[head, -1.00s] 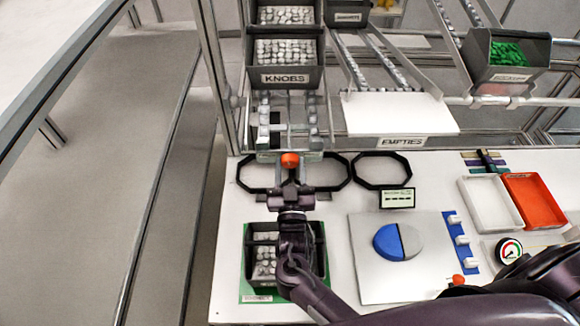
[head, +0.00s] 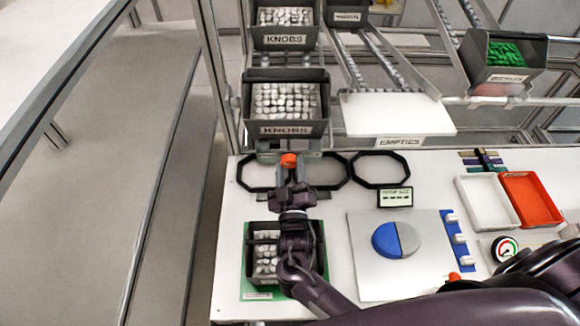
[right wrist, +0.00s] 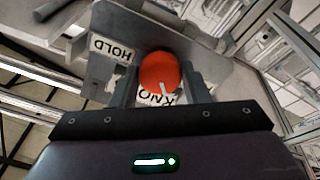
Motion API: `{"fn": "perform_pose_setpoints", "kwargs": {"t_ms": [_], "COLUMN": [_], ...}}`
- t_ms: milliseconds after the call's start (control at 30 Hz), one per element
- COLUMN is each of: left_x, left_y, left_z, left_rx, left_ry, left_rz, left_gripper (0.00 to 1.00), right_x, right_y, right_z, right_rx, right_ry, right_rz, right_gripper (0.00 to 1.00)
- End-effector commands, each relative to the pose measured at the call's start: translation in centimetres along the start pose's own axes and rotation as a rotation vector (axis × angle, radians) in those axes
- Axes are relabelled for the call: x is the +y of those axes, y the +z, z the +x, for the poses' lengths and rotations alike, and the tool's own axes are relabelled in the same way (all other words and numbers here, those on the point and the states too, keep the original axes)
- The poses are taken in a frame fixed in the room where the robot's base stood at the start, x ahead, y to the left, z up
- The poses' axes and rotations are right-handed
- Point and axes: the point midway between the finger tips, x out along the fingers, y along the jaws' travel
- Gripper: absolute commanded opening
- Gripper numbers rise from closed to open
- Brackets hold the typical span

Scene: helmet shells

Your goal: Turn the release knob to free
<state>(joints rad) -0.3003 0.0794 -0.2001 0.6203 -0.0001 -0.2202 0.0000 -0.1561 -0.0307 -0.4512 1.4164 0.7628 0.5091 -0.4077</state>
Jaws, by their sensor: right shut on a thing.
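The orange-red release knob (head: 289,160) sits at the foot of the KNOBS lane, at the back edge of the table. My right gripper (head: 290,172) is at it. In the right wrist view the round knob (right wrist: 158,72) lies between the two fingers of my right gripper (right wrist: 160,85), which is shut on it. A white pointer mark on the knob points down, slightly right, in that view, away from the HOLD label (right wrist: 110,48). A second label (right wrist: 158,98) is partly hidden behind the knob and fingers. My left gripper is not in view.
A full KNOBS bin (head: 286,130) stands just behind the knob, with another KNOBS bin (head: 285,40) higher up. A part-filled bin (head: 250,233) sits on a green mat under my right arm. A blue-grey disc (head: 397,240) lies on a pale board to the right.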

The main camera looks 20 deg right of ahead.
Motion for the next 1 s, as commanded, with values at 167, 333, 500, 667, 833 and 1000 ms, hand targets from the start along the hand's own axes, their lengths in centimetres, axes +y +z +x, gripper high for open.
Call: {"fn": "perform_pose_setpoints", "kwargs": {"t_ms": [167,333,500,667,833,1000], "left_x": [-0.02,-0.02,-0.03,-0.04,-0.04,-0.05], "left_y": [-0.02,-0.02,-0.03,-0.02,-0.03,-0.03], "left_z": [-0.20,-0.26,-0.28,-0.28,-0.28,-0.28], "left_rx": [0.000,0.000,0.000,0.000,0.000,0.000], "left_ry": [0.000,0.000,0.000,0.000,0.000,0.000], "left_rz": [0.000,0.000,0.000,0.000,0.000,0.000], "left_gripper": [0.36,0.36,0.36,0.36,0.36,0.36], "right_x": [0.02,0.01,0.01,0.01,0.01,0.01], "right_y": [-0.02,-0.01,0.00,0.01,0.02,0.02], "right_z": [0.00,-0.01,-0.01,-0.01,-0.01,-0.01], "right_rx": [0.000,0.000,0.000,0.000,0.000,0.000], "right_ry": [-0.002,-0.003,-0.003,-0.003,-0.003,-0.003], "right_rz": [-0.044,-0.066,-0.075,-0.077,-0.077,-0.076], "right_gripper": [0.19,0.19,0.19,0.19,0.19,0.61]}}
